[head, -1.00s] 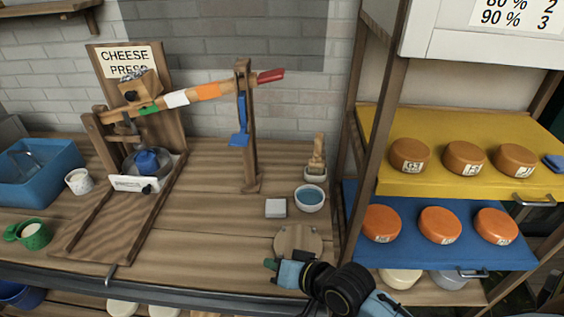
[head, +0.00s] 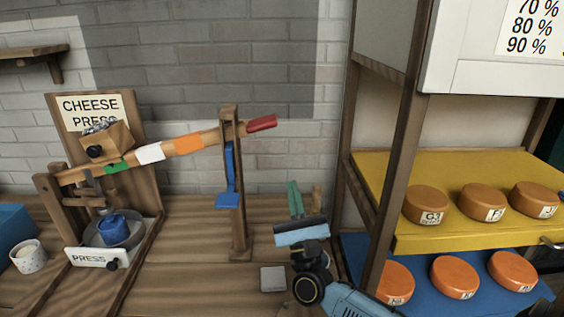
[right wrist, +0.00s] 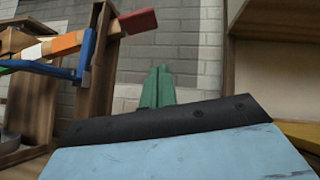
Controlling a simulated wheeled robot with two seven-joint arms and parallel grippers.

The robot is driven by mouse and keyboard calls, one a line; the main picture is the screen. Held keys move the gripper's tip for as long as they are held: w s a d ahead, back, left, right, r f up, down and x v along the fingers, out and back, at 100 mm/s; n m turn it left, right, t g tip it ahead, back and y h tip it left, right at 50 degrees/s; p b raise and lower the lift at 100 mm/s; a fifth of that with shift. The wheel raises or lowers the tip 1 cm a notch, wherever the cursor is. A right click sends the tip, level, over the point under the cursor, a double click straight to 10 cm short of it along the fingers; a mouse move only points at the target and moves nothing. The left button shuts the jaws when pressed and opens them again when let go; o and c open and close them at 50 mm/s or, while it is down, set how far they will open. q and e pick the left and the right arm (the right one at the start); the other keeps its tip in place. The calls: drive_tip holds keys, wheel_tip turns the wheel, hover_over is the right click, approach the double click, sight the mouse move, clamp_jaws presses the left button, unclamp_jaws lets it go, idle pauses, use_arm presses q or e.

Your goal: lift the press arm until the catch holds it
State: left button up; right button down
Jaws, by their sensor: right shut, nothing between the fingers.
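The press arm (head: 183,145) is a wooden beam with green, white and orange bands and a red end (head: 262,123). It slopes up to the right through a slotted post (head: 237,190). The blue catch (head: 229,180) is on the post below the arm; I cannot tell whether they touch. My right gripper (head: 294,190), with green fingers, is shut and empty, pointing up, right of the post and below the red end, apart from both. In the right wrist view its fingers (right wrist: 158,88) stand below the red end (right wrist: 137,20). My left gripper is not in view.
A cheese press (head: 100,258) with a blue pot (head: 113,227) stands left, with a white cup (head: 27,256) beside it. A grey block (head: 273,279) lies on the bench. Yellow (head: 400,215) and blue shelves with cheeses stand right, behind a wooden upright (head: 396,150).

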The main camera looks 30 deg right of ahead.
drive_tip(key=s+a+r+p+x, duration=0.1)
drive_tip(key=p+x, duration=0.3)
drive_tip(key=x, duration=0.8)
drive_tip(key=shift+s+a+r, duration=0.2)
drive_tip(key=shift+a+r, duration=0.05)
drive_tip(key=shift+r, duration=0.35)
